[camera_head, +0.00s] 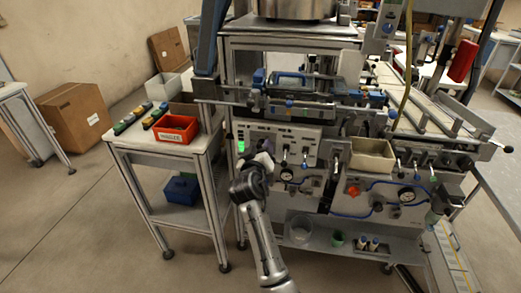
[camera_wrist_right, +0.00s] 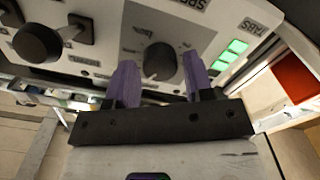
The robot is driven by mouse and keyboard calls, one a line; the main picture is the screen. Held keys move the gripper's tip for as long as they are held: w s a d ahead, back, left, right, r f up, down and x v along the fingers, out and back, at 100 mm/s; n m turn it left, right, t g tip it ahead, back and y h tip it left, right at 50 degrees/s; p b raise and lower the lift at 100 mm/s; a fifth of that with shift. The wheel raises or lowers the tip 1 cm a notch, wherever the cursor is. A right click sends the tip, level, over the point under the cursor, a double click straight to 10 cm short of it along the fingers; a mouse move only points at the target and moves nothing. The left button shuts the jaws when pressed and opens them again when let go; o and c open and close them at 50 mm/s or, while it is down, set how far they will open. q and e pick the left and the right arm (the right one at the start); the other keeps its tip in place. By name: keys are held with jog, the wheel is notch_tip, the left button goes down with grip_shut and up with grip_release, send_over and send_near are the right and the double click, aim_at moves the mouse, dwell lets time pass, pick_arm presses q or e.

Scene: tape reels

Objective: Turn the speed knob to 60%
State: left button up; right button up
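The speed knob (camera_wrist_right: 160,60) is a round dark knob on a light panel with a grey dial plate. In the right wrist view, part of a label starting "SPE" shows above it. My right gripper (camera_wrist_right: 158,62) is open, with its two purple fingers on either side of the knob in the picture. Gaps show between the knob and both fingers, and I cannot tell how deep the fingers reach. In the head view my right gripper (camera_head: 262,163) is at the lower left of the machine's control panel (camera_head: 297,135) and hides the knob. My left gripper is not in view.
Green lit indicators (camera_wrist_right: 230,54) sit right of the knob in the wrist view. A larger black knob (camera_wrist_right: 38,43) is to its left. In the head view a side table (camera_head: 150,143) with a red bin (camera_head: 176,130) stands left of the machine.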

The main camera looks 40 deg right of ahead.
jog(key=shift+o, duration=1)
jog(key=p+v, duration=0.1)
jog(key=v, duration=0.6)
jog(key=shift+a+p, duration=0.2)
jog(key=shift+p, duration=0.1)
jog(key=shift+s, duration=0.15)
